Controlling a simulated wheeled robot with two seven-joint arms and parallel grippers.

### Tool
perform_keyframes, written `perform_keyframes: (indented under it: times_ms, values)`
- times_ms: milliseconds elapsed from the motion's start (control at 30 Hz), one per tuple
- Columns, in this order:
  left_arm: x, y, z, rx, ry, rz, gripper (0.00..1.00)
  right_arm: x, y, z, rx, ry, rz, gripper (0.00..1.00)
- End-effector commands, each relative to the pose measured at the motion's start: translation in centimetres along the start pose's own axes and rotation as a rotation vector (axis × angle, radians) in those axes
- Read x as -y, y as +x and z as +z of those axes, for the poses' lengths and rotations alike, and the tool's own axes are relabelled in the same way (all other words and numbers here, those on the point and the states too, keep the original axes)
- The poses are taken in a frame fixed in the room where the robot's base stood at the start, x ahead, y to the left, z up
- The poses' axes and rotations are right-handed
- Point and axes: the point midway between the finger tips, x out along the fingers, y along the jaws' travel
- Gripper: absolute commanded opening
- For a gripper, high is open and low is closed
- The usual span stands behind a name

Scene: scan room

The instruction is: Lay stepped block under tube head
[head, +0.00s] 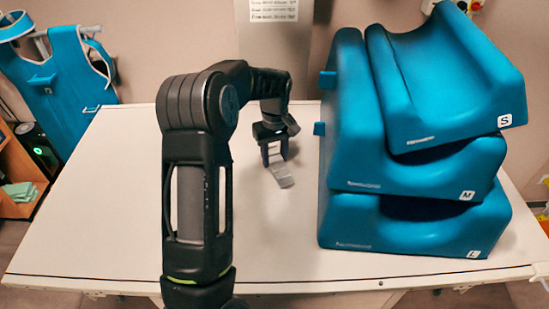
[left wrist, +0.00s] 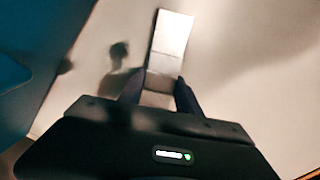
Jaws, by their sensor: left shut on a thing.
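The stepped block (head: 281,176) is a small silver-grey piece with step bands, near the middle of the white table (head: 110,220). My left gripper (head: 275,157) is shut on its near end in the left wrist view, where the block (left wrist: 170,38) sticks out beyond the fingertips (left wrist: 158,88). A shadow falls on the table beside it. I cannot tell exactly how far the block is above the surface. The tube head cannot be made out in either view. My right gripper is not in view.
Blue stacked cushions (head: 345,215) marked S, M and L fill the table's right side. A grey column (head: 272,50) with a label stands behind the table. A blue apron (head: 72,80) hangs at the left. The table's left part is clear.

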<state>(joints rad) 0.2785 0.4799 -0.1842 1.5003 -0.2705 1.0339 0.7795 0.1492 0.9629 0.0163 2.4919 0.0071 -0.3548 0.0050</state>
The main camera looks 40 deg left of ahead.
Motion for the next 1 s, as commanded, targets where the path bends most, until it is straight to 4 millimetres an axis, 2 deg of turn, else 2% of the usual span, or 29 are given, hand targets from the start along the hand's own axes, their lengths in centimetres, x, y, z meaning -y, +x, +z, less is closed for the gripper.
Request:
perform_keyframes:
  times_ms: [133, 467, 500, 767, 1000]
  values:
    - [0.0, 1.1, -0.1, -0.001, -0.001, 0.001, 0.00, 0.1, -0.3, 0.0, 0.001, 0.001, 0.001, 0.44]
    - [0.0, 1.5, 0.0, -0.001, -0.001, 0.002, 0.00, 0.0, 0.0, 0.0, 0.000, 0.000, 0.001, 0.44]
    - [0.0, 1.6, 0.0, 0.000, -0.001, 0.001, 0.41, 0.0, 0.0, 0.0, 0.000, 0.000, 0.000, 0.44]
    - [0.0, 1.5, 0.0, 0.000, -0.001, 0.001, 0.62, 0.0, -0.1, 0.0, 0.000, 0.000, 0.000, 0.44]
    - [0.0, 1.4, 0.0, 0.000, -0.001, 0.001, 0.62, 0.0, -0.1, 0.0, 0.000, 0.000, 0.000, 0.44]
